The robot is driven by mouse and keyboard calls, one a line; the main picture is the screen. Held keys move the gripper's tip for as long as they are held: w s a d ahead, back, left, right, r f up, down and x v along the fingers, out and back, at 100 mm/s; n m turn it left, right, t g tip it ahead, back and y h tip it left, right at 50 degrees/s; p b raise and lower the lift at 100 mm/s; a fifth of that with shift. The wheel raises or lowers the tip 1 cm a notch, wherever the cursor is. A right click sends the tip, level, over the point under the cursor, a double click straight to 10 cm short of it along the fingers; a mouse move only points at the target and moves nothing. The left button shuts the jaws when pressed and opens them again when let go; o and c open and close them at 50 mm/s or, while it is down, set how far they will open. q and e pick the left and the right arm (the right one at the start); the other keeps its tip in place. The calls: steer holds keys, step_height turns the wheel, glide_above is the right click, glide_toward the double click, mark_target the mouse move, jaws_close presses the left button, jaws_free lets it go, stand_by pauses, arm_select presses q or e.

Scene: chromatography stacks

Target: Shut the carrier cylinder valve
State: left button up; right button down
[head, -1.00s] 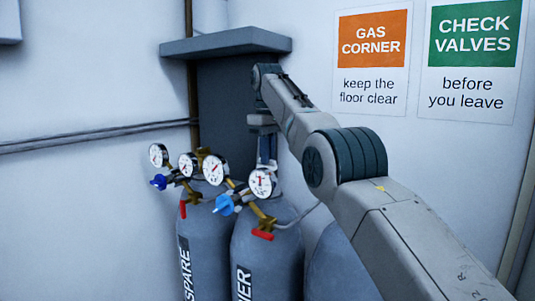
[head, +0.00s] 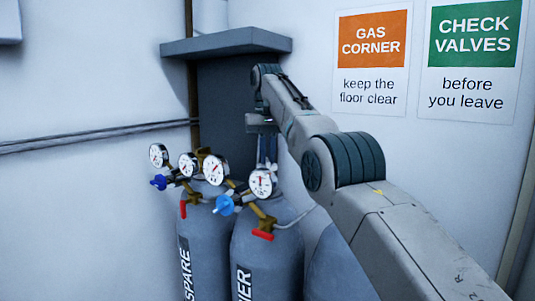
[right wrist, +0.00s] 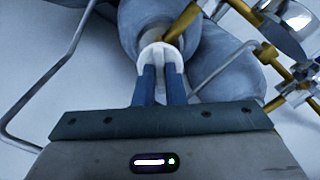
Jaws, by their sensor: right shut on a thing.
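The carrier cylinder (head: 285,262) is the grey bottle at front centre in the head view, its label partly cut off to "IER". A gauge (head: 262,182), a blue knob (head: 225,205) and a red lever (head: 263,235) sit at its top. My right gripper (head: 267,152) reaches down behind that gauge, which hides its fingertips in the head view. In the right wrist view my right gripper (right wrist: 161,75) is shut on a white round valve handwheel (right wrist: 160,54), above a grey cylinder top. My left gripper is not in view.
The spare cylinder (head: 197,245) stands to the left with its own gauges and blue knob (head: 159,182). A third grey cylinder (head: 335,265) is partly hidden behind my right arm. A grey shelf (head: 225,42) juts out above.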

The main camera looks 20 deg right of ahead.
mark_target(268, 159)
steer(key=m, duration=0.4)
steer(key=shift+m, duration=2.1)
steer(key=c, duration=1.5)
jaws_free()
steer(key=shift+f, duration=0.1)
steer(key=shift+w, duration=0.1)
step_height(268, 159, up, 11)
steer(key=p, duration=1.1)
